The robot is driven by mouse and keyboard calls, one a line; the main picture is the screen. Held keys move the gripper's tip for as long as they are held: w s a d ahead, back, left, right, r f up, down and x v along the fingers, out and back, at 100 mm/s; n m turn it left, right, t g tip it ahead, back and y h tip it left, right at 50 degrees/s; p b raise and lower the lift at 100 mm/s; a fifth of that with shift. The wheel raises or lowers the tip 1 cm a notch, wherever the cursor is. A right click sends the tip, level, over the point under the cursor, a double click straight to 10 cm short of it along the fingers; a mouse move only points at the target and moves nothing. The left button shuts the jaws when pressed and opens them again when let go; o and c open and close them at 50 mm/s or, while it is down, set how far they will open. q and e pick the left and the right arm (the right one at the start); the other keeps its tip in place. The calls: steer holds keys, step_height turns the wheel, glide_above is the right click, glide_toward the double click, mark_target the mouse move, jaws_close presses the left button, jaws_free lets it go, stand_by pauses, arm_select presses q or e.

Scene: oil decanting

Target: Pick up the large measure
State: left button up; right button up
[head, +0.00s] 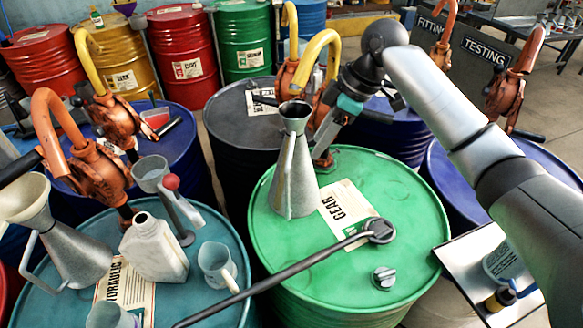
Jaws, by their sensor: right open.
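A tall grey metal measure (293,175), conical with a narrow neck and side handle, stands upright on the green drum (405,205) marked GEAR. Another grey metal measure (75,250) with a wide pale mouth stands on the teal drum at left. I cannot tell for certain which is the large measure. My right gripper (322,136) is open and empty, just right of the measure on the green drum, near its upper body. The jaws are small and partly lost against the pump behind. My left gripper is not in view.
A long dark wrench (290,275) and a loose cap (384,277) lie on the green drum. A white can (153,250) and small cups (217,262) crowd the teal drum. Orange pumps (110,125) rise behind. The green drum's right side is clear.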

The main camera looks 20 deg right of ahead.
mark_target(287, 180)
steer(key=a+x, duration=0.1)
steer(key=x, duration=1.3)
steer(key=shift+a+p, duration=0.3)
steer(key=shift+a, duration=0.15)
steer(key=shift+w, duration=0.1)
steer(key=shift+c, duration=0.2)
jaws_close()
stand_by(0.4)
steer(key=shift+w+r, duration=0.15)
